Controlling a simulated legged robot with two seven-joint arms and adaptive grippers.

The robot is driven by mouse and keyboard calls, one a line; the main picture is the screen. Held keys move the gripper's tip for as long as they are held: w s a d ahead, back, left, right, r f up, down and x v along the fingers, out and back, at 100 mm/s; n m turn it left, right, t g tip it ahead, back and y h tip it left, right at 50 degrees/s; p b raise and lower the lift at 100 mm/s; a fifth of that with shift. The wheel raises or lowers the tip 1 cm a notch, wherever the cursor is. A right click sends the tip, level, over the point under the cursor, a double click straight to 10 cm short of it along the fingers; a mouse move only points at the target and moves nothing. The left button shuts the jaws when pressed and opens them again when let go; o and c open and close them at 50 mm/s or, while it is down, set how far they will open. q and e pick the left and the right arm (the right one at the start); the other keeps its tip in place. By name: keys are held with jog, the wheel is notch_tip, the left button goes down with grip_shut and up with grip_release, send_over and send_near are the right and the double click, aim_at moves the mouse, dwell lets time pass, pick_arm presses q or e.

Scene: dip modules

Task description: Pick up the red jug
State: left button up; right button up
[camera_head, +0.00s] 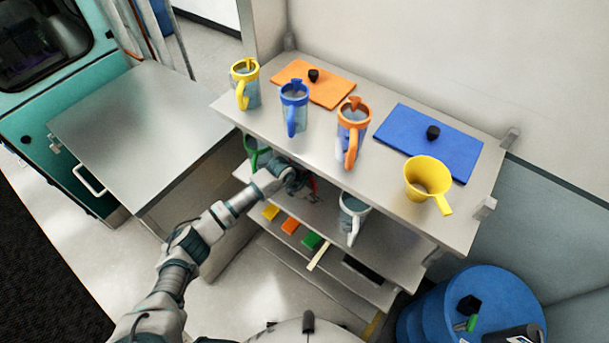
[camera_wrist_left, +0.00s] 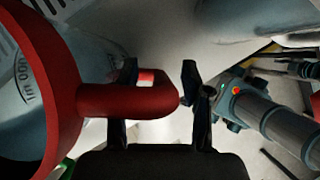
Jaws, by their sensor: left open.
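The red jug (camera_wrist_left: 62,75) is close up at the left of the left wrist view, with a clear body, a red rim and a red handle. The handle (camera_wrist_left: 125,100) reaches across the left finger, and its end lies between the two fingers. My left gripper (camera_wrist_left: 161,75) is open around the end of the handle, not shut on it. In the head view my left gripper (camera_head: 297,180) is at the middle shelf, under the top board. It hides most of the red jug there; only a bit of red shows beside it. My right gripper is not in view.
On the middle shelf, a green jug (camera_head: 254,150) stands left of my gripper and a white jug (camera_head: 352,218) right. The top board (camera_head: 385,172) overhangs them, carrying yellow, blue and orange jugs and a yellow funnel-like cup (camera_head: 428,178). A blue drum (camera_head: 425,318) stands lower right.

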pick_arm(q)
jog(key=shift+d, duration=0.15)
grip_shut()
jog(key=shift+r, duration=0.15)
